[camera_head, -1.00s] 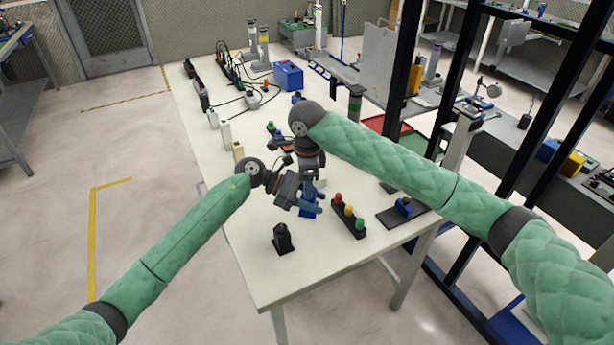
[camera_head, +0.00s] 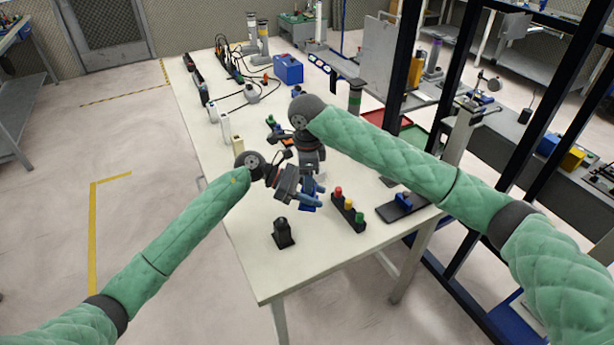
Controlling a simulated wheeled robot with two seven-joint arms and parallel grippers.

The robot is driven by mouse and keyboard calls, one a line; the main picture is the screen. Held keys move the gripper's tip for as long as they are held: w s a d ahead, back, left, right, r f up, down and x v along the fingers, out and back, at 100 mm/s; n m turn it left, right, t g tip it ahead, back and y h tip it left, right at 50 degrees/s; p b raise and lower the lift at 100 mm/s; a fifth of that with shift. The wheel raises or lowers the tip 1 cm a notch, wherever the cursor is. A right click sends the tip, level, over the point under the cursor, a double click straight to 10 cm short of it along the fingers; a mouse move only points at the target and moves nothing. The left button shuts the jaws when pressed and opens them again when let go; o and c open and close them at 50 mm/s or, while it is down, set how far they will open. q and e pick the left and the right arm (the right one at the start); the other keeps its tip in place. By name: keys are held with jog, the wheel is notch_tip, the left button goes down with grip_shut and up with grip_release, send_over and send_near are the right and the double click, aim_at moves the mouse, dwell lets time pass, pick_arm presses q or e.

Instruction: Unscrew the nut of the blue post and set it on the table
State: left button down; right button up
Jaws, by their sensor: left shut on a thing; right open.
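The blue post (camera_head: 308,202) stands on the white table, right of the middle of its near half, mostly hidden by my grippers. My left gripper (camera_head: 303,199) reaches in from the left and is shut on the blue post, as far as the small view shows. My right gripper (camera_head: 311,178) hangs over the same spot from above, close to the left one, and is open. The nut cannot be made out; the grippers cover the top of the post.
A black block (camera_head: 283,234) stands near the table's front. A strip with red, yellow and green knobs (camera_head: 347,211) lies to the right, beside a black plate with a blue part (camera_head: 403,206). The white table (camera_head: 250,195) is bare at left front. A blue box (camera_head: 288,69) stands far back.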

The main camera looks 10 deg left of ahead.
jog(key=shift+r, duration=2)
jog(key=shift+w+d+r, duration=0.1)
jog(key=shift+d+r, duration=0.05)
jog(key=shift+r, duration=0.75)
jog(key=shift+d+r, duration=0.1)
jog(key=shift+r, duration=0.8)
jog(key=shift+c, duration=0.4)
jog(key=shift+f, duration=3.9)
jog(key=c, duration=1)
jog(key=n, duration=0.3)
